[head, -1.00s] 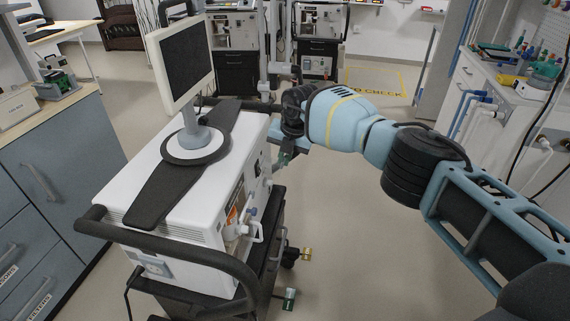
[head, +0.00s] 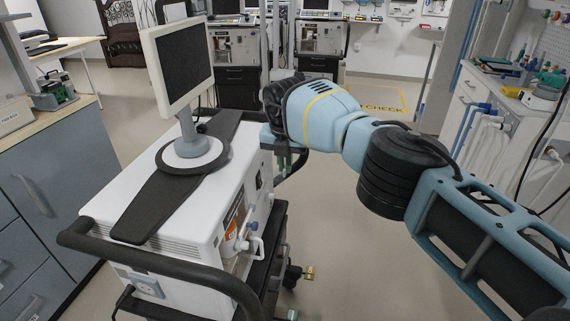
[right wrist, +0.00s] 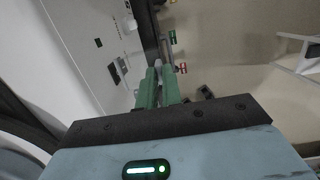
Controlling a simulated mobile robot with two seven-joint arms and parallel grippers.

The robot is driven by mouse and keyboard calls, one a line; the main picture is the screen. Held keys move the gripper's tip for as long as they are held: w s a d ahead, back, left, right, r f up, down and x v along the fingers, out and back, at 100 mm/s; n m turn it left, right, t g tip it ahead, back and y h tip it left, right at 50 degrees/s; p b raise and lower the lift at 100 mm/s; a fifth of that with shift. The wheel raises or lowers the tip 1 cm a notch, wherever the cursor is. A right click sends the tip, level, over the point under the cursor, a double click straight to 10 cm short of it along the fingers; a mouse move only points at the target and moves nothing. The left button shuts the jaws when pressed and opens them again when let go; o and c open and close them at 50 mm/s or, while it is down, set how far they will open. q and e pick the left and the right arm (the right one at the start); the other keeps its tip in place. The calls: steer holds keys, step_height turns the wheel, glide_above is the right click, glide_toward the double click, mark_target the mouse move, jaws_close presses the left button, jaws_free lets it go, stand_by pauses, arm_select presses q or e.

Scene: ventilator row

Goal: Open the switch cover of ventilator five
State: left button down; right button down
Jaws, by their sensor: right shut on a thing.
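A white ventilator (head: 187,215) with a tilted screen (head: 185,62) stands at the centre left in the head view. No number is legible on it. My right gripper (head: 285,163) is beside the far end of its right side panel, green fingers pointing down. In the right wrist view the fingers (right wrist: 158,78) are shut on a small pale part, beside the white panel (right wrist: 88,35). I cannot tell whether this part is the switch cover. A small black switch-like fitting (right wrist: 114,72) shows on that panel, left of the fingertips. My left gripper is out of view.
A dark push handle (head: 165,270) curves around the ventilator's near end. A grey cabinet (head: 40,200) stands at left, and a bench with bottles (head: 535,85) at right. More ventilators (head: 235,55) stand behind. The floor right of the ventilator is open.

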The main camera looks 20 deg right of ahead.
mark_target(284, 178)
steer(key=c, duration=1.6)
jaws_free()
steer(key=shift+o, duration=0.2)
steer(key=r, duration=0.2)
steer(key=r+p, duration=0.1)
steer(key=r, duration=0.3)
steer(key=shift+s+a, duration=0.15)
steer(key=shift+s, duration=0.2)
steer(key=shift+s+a+r, duration=0.1)
steer(key=shift+s+r, duration=0.05)
steer(key=shift+r, duration=0.7)
